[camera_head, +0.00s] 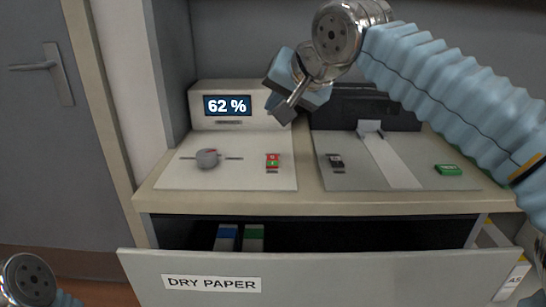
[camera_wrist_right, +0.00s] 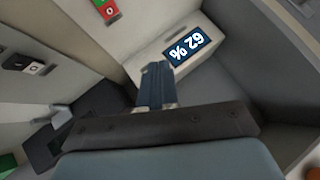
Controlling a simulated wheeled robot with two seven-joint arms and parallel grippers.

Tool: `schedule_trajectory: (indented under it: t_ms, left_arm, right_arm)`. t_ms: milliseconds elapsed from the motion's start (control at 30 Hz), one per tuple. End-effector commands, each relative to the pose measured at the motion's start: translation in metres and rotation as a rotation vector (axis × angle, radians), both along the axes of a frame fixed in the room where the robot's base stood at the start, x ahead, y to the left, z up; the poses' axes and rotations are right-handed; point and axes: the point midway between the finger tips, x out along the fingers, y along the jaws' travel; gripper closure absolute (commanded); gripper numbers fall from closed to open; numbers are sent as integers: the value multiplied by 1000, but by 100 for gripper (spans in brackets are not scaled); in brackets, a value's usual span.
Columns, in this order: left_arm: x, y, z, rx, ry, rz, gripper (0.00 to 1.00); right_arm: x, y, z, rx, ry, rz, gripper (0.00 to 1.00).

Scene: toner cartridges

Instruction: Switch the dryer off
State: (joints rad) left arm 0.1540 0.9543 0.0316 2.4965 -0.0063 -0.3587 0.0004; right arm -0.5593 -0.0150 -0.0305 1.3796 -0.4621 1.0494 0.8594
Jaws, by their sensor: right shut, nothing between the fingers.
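The dryer (camera_head: 180,174) is a white unit on the counter at the left, with a raised back part. Its display (camera_head: 227,105) reads 62 %; it also shows in the right wrist view (camera_wrist_right: 186,50). A red and green switch (camera_head: 272,162) sits at the right of its flat panel; it also shows in the right wrist view (camera_wrist_right: 107,11). A grey round knob (camera_head: 207,158) sits at the left of the panel. My right gripper (camera_head: 280,112) is shut and empty, in the air above the switch and apart from it. My left gripper is not in view; only part of my left arm shows.
A grey machine (camera_head: 402,176) with a dark back, a black switch (camera_head: 335,161) and a green button (camera_head: 448,170) stands to the right. Below, a drawer labelled DRY PAPER (camera_head: 320,278) is open, with blue and green packs inside. A door is at the left.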

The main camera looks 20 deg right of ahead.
Motion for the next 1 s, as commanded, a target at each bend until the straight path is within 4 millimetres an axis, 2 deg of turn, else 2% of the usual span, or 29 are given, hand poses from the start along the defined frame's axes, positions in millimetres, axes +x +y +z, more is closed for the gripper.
schedule_trajectory:
  t_ms: [533, 700, 1000]
  left_arm:
    - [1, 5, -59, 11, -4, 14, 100]
    - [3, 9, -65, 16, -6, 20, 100]
    - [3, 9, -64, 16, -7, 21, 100]
  right_arm:
    - [8, -2, -74, 0, 0, 0, 100]
    - [9, -3, -82, 0, 0, 0, 100]
    - [10, -3, -81, 0, 0, 0, 100]
